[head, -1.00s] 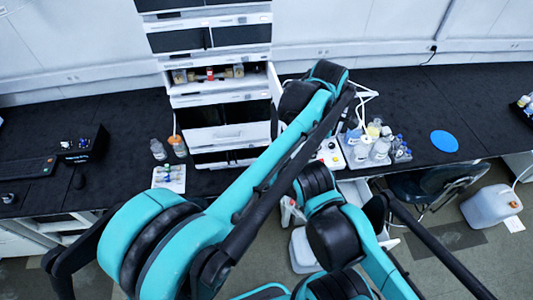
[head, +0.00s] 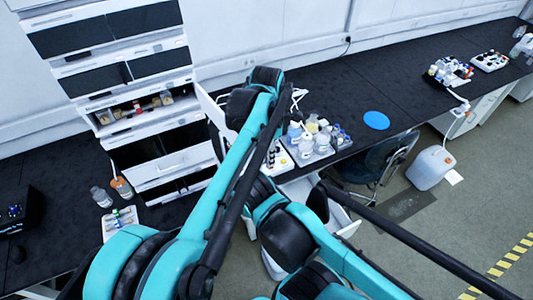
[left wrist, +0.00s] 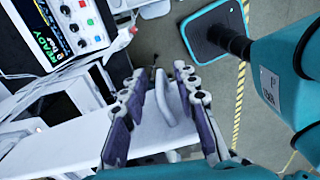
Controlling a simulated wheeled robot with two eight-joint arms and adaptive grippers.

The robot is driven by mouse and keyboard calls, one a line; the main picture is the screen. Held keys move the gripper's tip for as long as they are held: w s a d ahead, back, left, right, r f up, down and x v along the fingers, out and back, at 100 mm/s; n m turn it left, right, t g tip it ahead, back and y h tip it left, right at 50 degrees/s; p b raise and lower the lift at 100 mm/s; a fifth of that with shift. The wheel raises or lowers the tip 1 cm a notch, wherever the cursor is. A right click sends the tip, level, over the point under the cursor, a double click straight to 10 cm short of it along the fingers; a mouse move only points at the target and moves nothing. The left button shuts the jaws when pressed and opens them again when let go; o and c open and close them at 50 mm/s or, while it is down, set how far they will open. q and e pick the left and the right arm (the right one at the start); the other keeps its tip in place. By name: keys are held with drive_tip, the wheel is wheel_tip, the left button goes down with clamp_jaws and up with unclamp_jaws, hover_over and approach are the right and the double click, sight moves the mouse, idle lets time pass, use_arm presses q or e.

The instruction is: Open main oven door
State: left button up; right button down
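In the left wrist view, a white panel (left wrist: 75,147) carries a pale upright handle (left wrist: 163,100); it looks like a door, but I cannot tell for certain that it is the main oven's. My left gripper (left wrist: 159,78) is open, with one finger on each side of the handle and visible gaps. In the head view, my left arm hides the gripper's fingers and part of the white instrument stack (head: 148,130). A white panel (head: 211,106) stands out from the stack's right side. My right gripper is not seen.
A control box (left wrist: 72,22) with a READY display and coloured buttons is close to the left gripper. Bottles (head: 312,138) in a tray and a blue disc (head: 376,120) lie on the black bench (head: 400,90). A chair (head: 372,165) and white canister (head: 431,167) stand on the floor.

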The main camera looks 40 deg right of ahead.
use_arm(q)
wheel_tip(320, 180, up, 12)
drive_tip(key=shift+r, duration=0.1)
idle(0.5)
idle(0.4)
drive_tip(key=w+a+f+m+t+h+b, duration=0.1)
drive_tip(key=w+a+f+m+b, duration=0.15)
drive_tip(key=a+f+b, duration=0.45)
drive_tip(key=w+a+f+m+t+b, duration=0.1)
drive_tip(key=w+a+f+m+b, duration=0.2)
drive_tip(key=a, duration=0.8)
drive_tip(key=w+a+f+m+t+h+b, duration=0.1)
drive_tip(key=w+a+f+b, duration=0.35)
drive_tip(key=a, duration=0.35)
drive_tip(key=s+a+f+m+t+b, duration=0.1)
drive_tip(key=s+a+f+b, duration=0.3)
drive_tip(key=a+f, duration=0.5)
drive_tip(key=s+a+f+m+t+y+b, duration=0.1)
drive_tip(key=s+a+f+m+b, duration=0.3)
drive_tip(key=a+f, duration=0.5)
drive_tip(key=s+a+f+m+t+y+b, duration=0.1)
drive_tip(key=s+a+f+m+t+b, duration=0.1)
drive_tip(key=a+f+b, duration=0.6)
wheel_tip(320, 180, down, 3)
drive_tip(key=shift+s+a+f+m, duration=0.1)
drive_tip(key=shift+s+a+m, duration=0.5)
drive_tip(key=shift+s, duration=0.5)
